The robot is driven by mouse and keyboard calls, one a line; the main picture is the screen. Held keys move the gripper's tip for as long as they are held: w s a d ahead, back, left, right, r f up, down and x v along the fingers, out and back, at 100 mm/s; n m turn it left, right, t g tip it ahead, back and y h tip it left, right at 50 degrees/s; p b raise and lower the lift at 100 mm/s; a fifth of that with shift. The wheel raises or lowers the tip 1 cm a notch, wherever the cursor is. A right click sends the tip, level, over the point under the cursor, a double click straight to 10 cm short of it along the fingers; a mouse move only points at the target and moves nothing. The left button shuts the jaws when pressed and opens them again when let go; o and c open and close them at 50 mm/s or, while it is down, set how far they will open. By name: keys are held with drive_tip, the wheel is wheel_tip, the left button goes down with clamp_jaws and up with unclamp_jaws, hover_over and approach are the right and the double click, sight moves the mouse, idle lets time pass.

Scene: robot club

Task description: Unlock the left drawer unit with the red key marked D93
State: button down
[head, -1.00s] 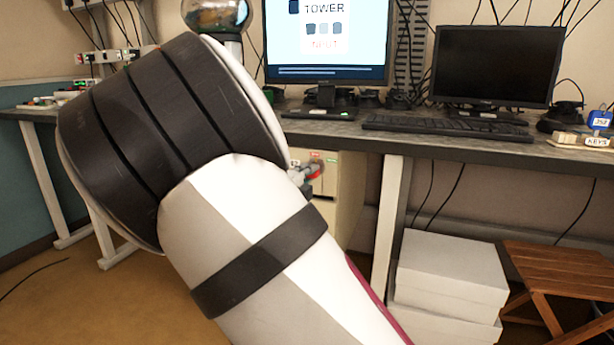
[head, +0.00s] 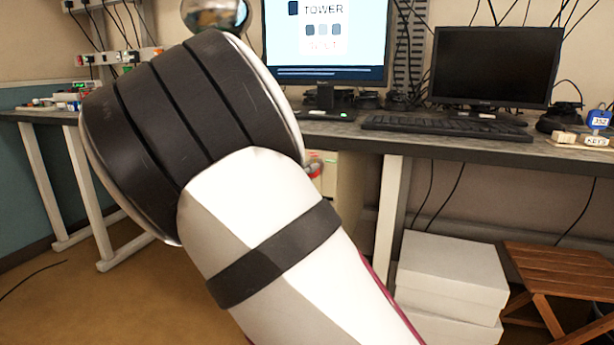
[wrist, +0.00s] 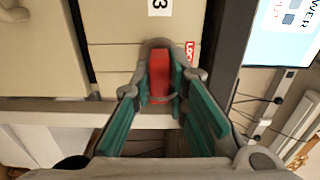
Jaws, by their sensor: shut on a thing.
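My gripper (wrist: 161,88) is shut on the red key (wrist: 160,72), which sits between its green-padded fingers in the wrist view. The key is in front of the cream drawer unit (wrist: 112,58), close beside a red label reading LOC, partly cut off. Whether the key's tip is in the lock is hidden, and its marking cannot be read. In the head view the drawer unit (head: 346,195) stands under the desk, mostly behind my arm. A bit of red shows there at my arm's edge.
The desk (head: 450,140) above carries two monitors and a keyboard (head: 440,126). A blue-tagged key (head: 599,119) stands by a KEYS sign at the right. White boxes (head: 450,270) and a wooden stool (head: 565,265) stand on the floor at the right.

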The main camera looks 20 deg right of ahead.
drive_tip(key=shift+m+b, duration=0.6)
drive_tip(key=shift+b, duration=0.25)
drive_tip(key=shift+m, duration=1.1)
drive_tip(key=shift+d+r, duration=0.1)
drive_tip(key=shift+m, duration=1.8)
